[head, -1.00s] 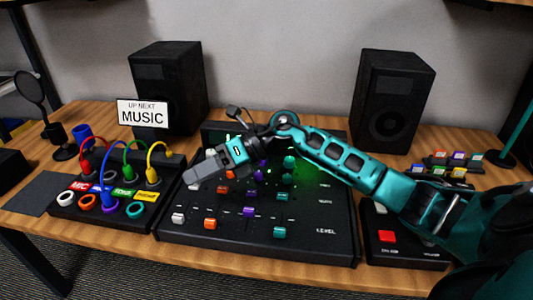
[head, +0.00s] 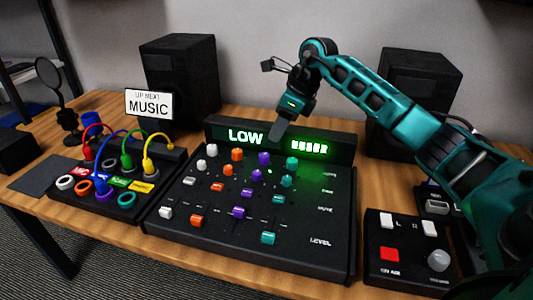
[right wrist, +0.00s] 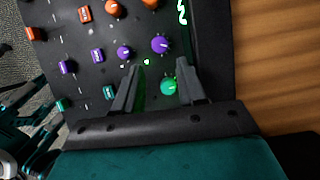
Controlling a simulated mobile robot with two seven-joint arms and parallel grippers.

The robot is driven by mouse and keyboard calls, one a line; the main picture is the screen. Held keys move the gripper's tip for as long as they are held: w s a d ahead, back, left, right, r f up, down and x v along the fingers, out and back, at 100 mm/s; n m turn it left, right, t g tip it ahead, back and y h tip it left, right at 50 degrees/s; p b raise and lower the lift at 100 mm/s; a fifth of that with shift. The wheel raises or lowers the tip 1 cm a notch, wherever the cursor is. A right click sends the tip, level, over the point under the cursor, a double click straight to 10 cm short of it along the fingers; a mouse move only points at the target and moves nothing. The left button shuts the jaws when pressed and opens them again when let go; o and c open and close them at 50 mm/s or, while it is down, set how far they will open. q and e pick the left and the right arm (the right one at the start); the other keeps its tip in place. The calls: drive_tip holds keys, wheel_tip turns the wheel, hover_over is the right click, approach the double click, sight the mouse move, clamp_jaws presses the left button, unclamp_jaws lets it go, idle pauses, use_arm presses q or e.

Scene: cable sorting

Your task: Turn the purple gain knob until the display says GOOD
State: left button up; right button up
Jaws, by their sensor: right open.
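The mixer's display (head: 246,136) reads LOW in bright white-green letters, with a green bar beside it. Purple knobs sit in one column of the mixer: the upper knob (head: 264,158) and a lower knob (head: 257,174). I cannot read which is labelled gain. They also show in the right wrist view, the upper one (right wrist: 160,44) just beyond the fingertips. My right gripper (head: 277,136) is above the display's lower edge, apart from the knobs. In the right wrist view it (right wrist: 158,65) is open and empty, with a teal knob (right wrist: 168,86) visible between its fingers. My left gripper is out of view.
Orange knobs (head: 237,155) and teal knobs (head: 292,163) flank the purple column. A cable panel (head: 120,199) with coloured cables stands left, a button box (head: 400,270) right. Black speakers (head: 180,75) stand behind.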

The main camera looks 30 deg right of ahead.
sight(265, 155)
drive_tip(key=b+x, duration=0.1)
drive_tip(key=x, duration=0.8)
drive_tip(key=shift+c, duration=0.5)
